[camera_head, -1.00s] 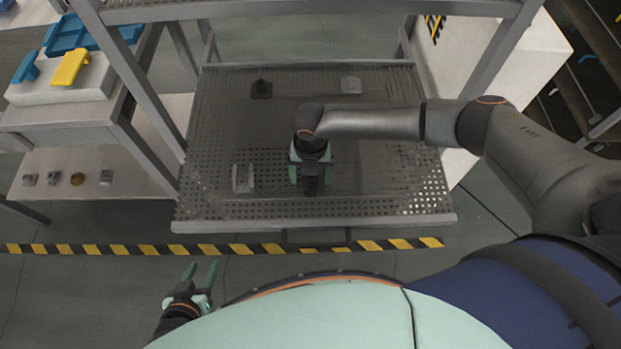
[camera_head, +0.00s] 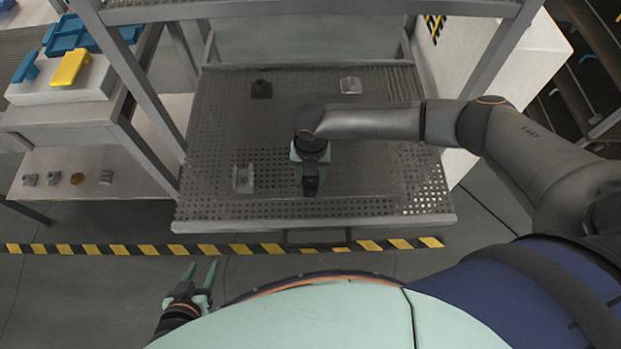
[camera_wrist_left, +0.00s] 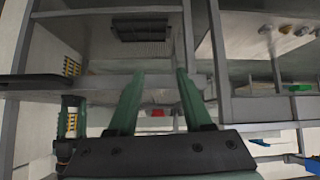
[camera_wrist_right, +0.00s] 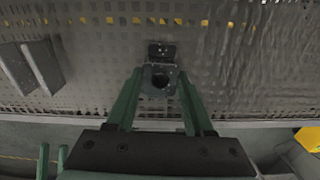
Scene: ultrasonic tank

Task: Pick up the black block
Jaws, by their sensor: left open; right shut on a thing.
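My right gripper (camera_head: 310,190) points down over the perforated tray (camera_head: 220,211) and is shut on a black block (camera_wrist_right: 160,77). In the head view the gripper partly covers this block. I cannot tell whether it still touches the tray. A second black block (camera_head: 261,91) stands at the back left of the tray. My left gripper (camera_head: 199,266) is open and empty, low in front of the tray; its spread fingers (camera_wrist_left: 160,80) show in its wrist view.
A grey bracket (camera_head: 242,180) stands left of my right gripper, and another grey piece (camera_head: 350,86) lies at the back right. Grey frame posts (camera_head: 137,85) flank the tray. A side bench (camera_head: 65,137) stands at the left. The tray's middle left is clear.

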